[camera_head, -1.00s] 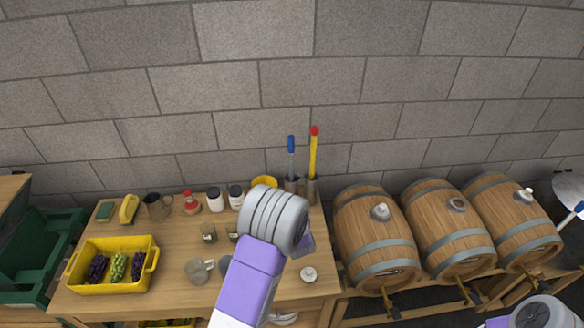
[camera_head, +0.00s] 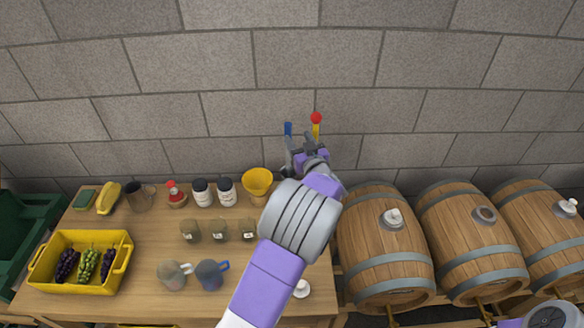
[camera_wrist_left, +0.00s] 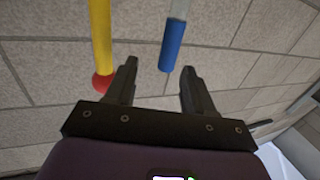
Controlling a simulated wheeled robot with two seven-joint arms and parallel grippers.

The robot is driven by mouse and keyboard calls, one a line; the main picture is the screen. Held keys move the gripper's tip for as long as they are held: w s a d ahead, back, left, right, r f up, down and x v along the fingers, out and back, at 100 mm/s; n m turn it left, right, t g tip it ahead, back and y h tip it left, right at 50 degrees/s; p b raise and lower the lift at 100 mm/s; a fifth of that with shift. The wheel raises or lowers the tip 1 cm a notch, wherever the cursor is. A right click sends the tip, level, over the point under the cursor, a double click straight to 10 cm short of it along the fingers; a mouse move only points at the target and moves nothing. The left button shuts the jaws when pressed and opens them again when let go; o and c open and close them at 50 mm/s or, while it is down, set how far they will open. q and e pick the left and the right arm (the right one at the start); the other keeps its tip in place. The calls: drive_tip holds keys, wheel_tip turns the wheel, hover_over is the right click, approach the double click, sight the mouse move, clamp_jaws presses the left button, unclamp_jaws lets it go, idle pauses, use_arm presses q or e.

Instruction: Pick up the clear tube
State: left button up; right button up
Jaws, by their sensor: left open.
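The clear tube has a blue end (camera_head: 288,129). It stands upright near the wall at the back right of the table, its lower part hidden behind my left gripper (camera_head: 301,150). In the left wrist view, the blue end (camera_wrist_left: 172,47) with a pale shaft hangs into the picture from the top. There my left gripper (camera_wrist_left: 158,72) is open, and the blue end appears between its fingertips, closer to the right finger. I cannot tell its depth, and I see nothing held. My right gripper is not in view.
A yellow rod with a red end (camera_head: 316,118) stands close beside the tube; it also shows left of it in the wrist view (camera_wrist_left: 101,45). A yellow funnel (camera_head: 257,182), jars and cups stand to the left. Barrels (camera_head: 385,250) stand to the right.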

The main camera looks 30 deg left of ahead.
sight(289, 131)
use_arm(q)
drive_tip(key=x, duration=0.4)
drive_tip(key=s+x, duration=0.1)
drive_tip(key=x, duration=0.1)
drive_tip(key=shift+w+a+r, duration=0.2)
drive_tip(key=shift+a, duration=0.4)
drive_tip(key=c, duration=0.9)
wheel_tip(289, 131, up, 18)
drive_tip(key=p, duration=0.4)
drive_tip(key=shift+c, duration=0.2)
drive_tip(key=shift+p, duration=0.65)
